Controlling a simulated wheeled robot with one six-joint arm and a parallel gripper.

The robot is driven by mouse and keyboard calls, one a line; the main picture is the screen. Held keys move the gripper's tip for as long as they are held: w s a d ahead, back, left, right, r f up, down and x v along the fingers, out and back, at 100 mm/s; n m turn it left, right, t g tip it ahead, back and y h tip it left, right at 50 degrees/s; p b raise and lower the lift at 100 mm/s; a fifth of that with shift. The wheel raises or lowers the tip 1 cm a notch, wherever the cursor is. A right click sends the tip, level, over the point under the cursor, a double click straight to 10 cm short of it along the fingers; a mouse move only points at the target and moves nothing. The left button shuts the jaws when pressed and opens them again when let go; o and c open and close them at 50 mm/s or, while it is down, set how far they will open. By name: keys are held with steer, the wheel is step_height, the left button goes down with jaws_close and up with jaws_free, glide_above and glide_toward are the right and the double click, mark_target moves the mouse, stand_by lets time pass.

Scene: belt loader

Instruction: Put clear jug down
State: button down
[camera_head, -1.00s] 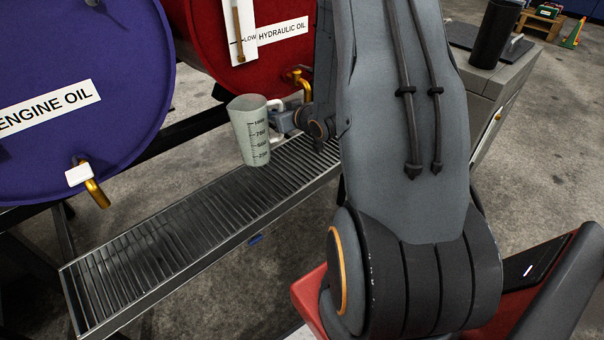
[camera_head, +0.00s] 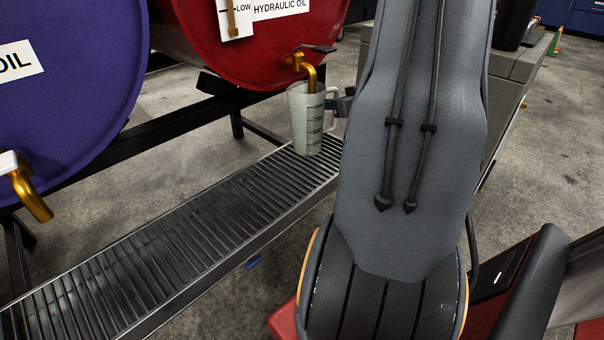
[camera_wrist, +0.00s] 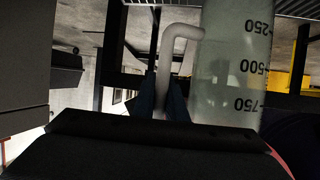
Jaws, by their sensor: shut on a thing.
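The clear jug (camera_head: 307,125) is a translucent measuring jug with dark volume marks, upright below the gold tap (camera_head: 309,72) of the red hydraulic oil drum (camera_head: 265,60). The tap's outlet is at the jug's mouth. The jug's base is over the far end of the slatted metal drip tray (camera_head: 190,245); I cannot tell whether it touches the slats. My gripper (camera_head: 345,106) is shut on the jug's handle, at its right side, partly hidden by my arm.
A purple engine oil drum (camera_head: 70,90) with a gold tap stands at the left. Dark rails support the drums. A grey cabinet (camera_head: 515,70) with a black container (camera_head: 512,22) stands at the back right. The tray's near and middle slats are clear.

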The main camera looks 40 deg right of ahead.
step_height(320, 180, down, 10)
steer(key=b, duration=0.5)
steer(key=shift+s+d+r, duration=0.2)
steer(key=shift+d, duration=0.25)
steer(key=shift+f, duration=0.15)
steer(key=c, duration=1.8)
jaws_free()
steer(key=p+v, duration=0.4)
steer(key=v, duration=0.8)
steer(key=shift+r+p, duration=0.25)
steer(key=shift+p, duration=0.15)
